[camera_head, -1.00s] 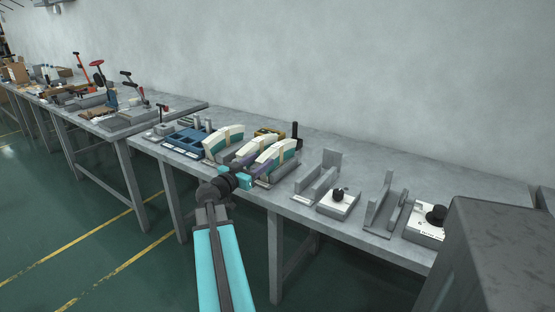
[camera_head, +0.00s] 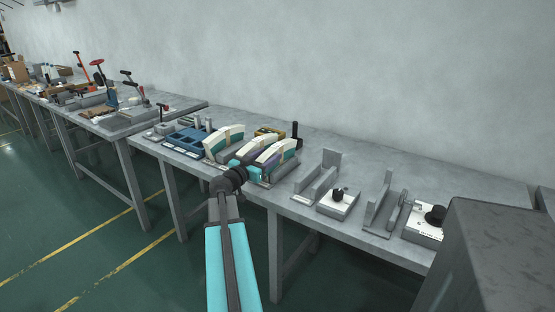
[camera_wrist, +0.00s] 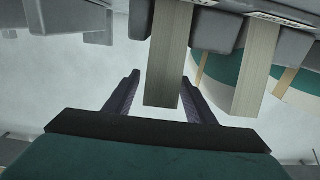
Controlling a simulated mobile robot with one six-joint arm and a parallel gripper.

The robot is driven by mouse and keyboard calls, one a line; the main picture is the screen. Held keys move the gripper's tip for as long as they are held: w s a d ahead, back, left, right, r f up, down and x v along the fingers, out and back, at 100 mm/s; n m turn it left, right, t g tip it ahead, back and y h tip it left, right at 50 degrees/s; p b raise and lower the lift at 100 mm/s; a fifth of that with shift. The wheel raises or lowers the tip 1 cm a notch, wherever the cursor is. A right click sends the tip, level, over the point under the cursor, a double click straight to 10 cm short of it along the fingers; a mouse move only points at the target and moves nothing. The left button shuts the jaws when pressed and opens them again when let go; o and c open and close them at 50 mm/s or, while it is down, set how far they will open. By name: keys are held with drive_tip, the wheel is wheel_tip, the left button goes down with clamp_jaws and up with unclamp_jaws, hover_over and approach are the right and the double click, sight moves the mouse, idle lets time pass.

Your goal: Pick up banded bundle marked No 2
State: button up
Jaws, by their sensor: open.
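Several white and teal banded bundles stand on edge on the workbench in the head view: one on the left (camera_head: 225,138), one behind my gripper (camera_head: 253,147), and one on the right (camera_head: 277,153). My gripper (camera_head: 258,162) is open at the front of the right two. In the wrist view its two dark fingers (camera_wrist: 160,98) stand apart, with the pale striped end of a bundle (camera_wrist: 168,55) between them and no clear contact. Another pale end (camera_wrist: 255,75) and a teal side with a tan band lie to its right. No number is readable.
A blue tray (camera_head: 185,140) stands left of the bundles. Grey upright fixtures (camera_head: 318,180) and a white box with a black knob (camera_head: 338,203) stand to the right. A yellow container (camera_head: 269,134) is behind. Bare bench top shows between the fixtures.

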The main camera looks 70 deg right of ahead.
sight(274, 151)
drive_tip(key=shift+p+x, duration=0.35)
drive_tip(key=shift+x, duration=1.6)
drive_tip(key=shift+r, duration=0.1)
drive_tip(key=shift+c, duration=0.4)
clamp_jaws()
